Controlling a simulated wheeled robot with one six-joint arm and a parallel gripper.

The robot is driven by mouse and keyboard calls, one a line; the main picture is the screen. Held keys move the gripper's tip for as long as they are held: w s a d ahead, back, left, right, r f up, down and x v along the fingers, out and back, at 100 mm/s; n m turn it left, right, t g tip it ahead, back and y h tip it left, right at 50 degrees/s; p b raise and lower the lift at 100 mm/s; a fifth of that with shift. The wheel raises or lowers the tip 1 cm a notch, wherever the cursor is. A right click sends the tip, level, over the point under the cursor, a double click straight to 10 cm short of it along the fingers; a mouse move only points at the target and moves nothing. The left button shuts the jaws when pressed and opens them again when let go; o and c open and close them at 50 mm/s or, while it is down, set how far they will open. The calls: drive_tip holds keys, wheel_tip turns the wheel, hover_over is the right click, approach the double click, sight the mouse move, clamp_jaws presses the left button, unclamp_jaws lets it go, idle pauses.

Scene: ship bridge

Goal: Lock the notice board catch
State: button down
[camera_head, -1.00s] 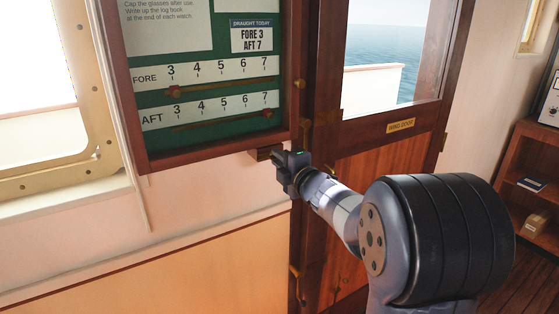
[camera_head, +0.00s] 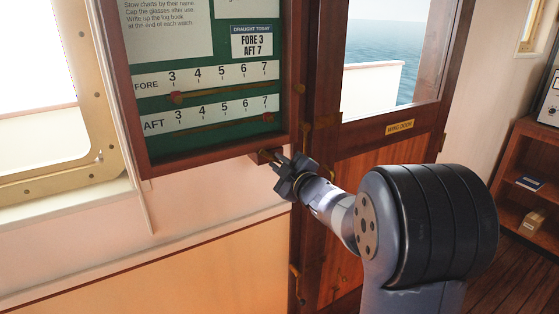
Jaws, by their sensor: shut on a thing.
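The notice board (camera_head: 218,156) has a dark wooden frame and a green face, and hangs on the wall left of the door. A small wooden block (camera_head: 258,157) shows under its lower right corner. My gripper (camera_head: 275,163) is at this block, reaching up from the lower right. Its jaws are shut on a small part there, which looks to be the catch. The jaws and gripper body hide most of the catch, so its exact position cannot be told.
The wing door (camera_head: 400,127) with its window stands right of the board. A brass window frame (camera_head: 88,165) is at the left. A wooden shelf (camera_head: 527,190) stands at the far right. The wall below the board is clear.

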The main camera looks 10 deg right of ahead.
drive_tip(key=m+p, duration=0.2)
drive_tip(key=m, duration=0.3)
drive_tip(key=shift+m, duration=0.3)
drive_tip(key=m+p, duration=0.2)
drive_tip(key=m, duration=0.2)
drive_tip(key=shift+m, duration=0.3)
drive_tip(key=c, duration=1.6)
unclamp_jaws()
drive_tip(key=shift+s, duration=0.1)
drive_tip(key=b+v, duration=0.2)
drive_tip(key=v, duration=0.8)
drive_tip(key=shift+s, duration=0.35)
drive_tip(key=shift+w+d, duration=0.1)
